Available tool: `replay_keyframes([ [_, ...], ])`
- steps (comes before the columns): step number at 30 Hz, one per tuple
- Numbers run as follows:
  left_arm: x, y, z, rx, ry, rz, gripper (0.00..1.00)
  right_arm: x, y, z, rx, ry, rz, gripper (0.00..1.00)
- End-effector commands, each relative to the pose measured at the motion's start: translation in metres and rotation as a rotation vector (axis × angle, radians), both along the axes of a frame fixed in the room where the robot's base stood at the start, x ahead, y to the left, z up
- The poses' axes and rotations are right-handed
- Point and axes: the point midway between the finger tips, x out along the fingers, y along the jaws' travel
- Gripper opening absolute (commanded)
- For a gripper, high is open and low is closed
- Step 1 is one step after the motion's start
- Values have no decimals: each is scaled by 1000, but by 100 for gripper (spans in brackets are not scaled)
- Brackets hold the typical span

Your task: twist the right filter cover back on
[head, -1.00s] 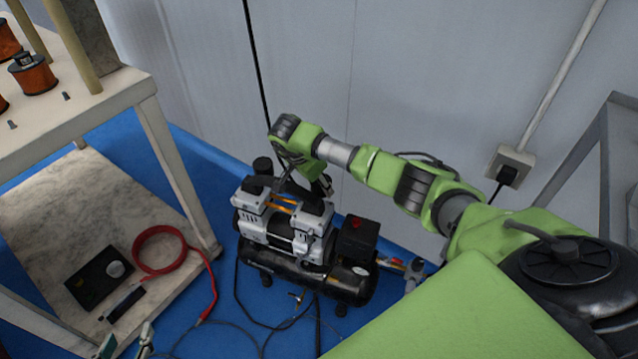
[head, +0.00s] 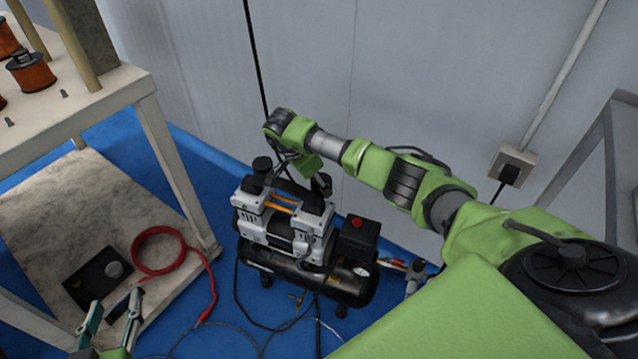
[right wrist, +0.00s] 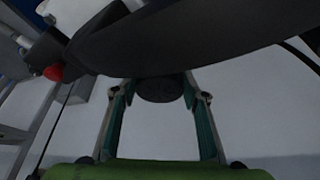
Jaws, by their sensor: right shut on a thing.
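The compressor (head: 285,240) stands on the blue floor by the wall, with two silver pump heads. The left filter cover (head: 262,164) is a black round piece standing above the left head. In the head view my right wrist hides much of the grip, so I cannot tell how the cover is seated. My left gripper (head: 116,303) is open and empty at the lower left.
A white table (head: 120,88) with copper coils (head: 32,76) stands at the left. Its lower shelf (head: 85,215) holds a red hose (head: 143,268) and a black box (head: 97,280). The wall (head: 420,70) is close behind the compressor. Dark cables cross the floor.

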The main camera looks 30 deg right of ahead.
Motion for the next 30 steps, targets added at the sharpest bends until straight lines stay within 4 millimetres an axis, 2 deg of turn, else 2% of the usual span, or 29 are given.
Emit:
replay_keyframes([
  [30, 17, -14, 55, -68, -262, -20, 38, 1, -2, -1, -4, 2, -155, 18],
])
